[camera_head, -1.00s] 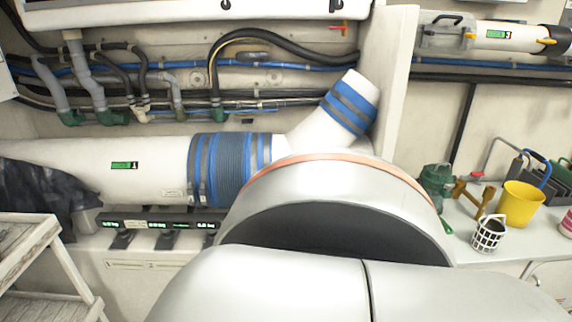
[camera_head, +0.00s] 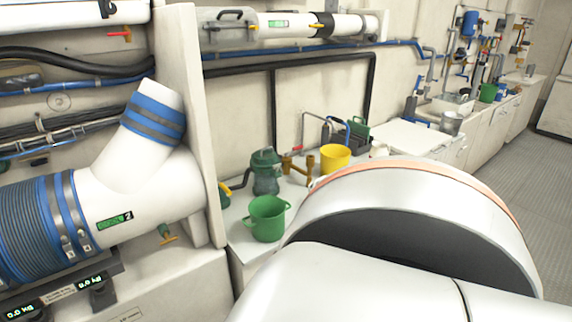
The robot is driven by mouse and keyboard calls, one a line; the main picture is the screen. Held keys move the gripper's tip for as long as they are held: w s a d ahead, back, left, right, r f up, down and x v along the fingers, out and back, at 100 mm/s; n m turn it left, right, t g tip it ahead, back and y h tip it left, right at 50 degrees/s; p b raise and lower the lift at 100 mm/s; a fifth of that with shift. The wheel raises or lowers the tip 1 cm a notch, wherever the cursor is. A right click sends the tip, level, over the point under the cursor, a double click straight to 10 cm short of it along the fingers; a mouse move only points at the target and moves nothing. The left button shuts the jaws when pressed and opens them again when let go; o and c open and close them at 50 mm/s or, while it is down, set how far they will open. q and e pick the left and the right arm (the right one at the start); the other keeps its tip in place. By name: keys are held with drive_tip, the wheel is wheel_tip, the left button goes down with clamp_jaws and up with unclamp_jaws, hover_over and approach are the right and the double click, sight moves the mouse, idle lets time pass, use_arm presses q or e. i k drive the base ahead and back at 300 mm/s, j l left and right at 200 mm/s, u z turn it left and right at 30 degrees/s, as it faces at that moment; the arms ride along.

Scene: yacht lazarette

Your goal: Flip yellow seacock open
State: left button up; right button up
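Several yellow handles show, and I cannot tell which one is the yellow seacock. Another yellow handle (camera_head: 318,27) is on the white tube (camera_head: 288,24) along the upper wall. A third yellow piece (camera_head: 225,190) is partly hidden behind the white upright panel. Whether any of these is open or closed is too small to tell. Neither gripper is in view; my own silver body fills the lower middle and right.
A green pot (camera_head: 268,218), a green pump-like unit (camera_head: 265,172) and a yellow bucket (camera_head: 334,158) stand on the counter. A white upright panel (camera_head: 186,110) separates the pipes from it. Clear grey floor (camera_head: 500,150) lies at the right, beside cabinets.

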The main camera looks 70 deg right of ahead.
sight(220, 184)
drive_tip(key=z, duration=1.55)
